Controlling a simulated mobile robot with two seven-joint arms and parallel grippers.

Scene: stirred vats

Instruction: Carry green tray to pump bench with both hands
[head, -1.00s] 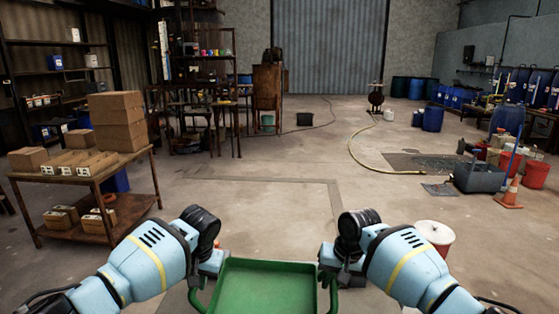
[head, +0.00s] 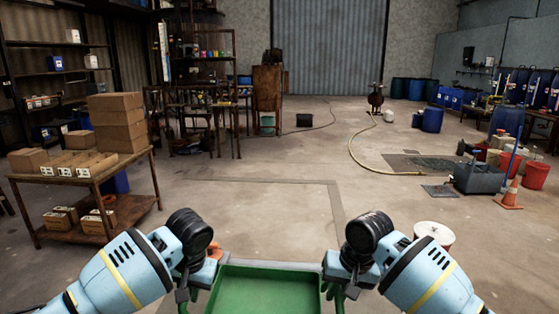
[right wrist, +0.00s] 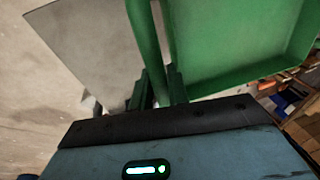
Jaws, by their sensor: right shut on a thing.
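The green tray (head: 265,292) is at the bottom middle of the head view, between my two grippers. It looks empty where it shows; its near part is cut off by the frame. My right gripper (head: 343,291) is shut on the tray's green handle at the right side. In the right wrist view the handle bar (right wrist: 158,50) runs down between the fingers, beside the tray wall (right wrist: 235,80). My left gripper (head: 190,290) is at the tray's left handle; its fingers are small and partly hidden, so their grip is unclear. I cannot tell which bench is the pump bench.
A rusty table (head: 90,180) with cardboard boxes (head: 117,115) stands at the left. A white-lidded bucket (head: 434,236) is close by on the right. A grey tub (head: 478,178), an orange cone (head: 511,194) and a hose (head: 365,165) lie beyond. The middle floor is clear.

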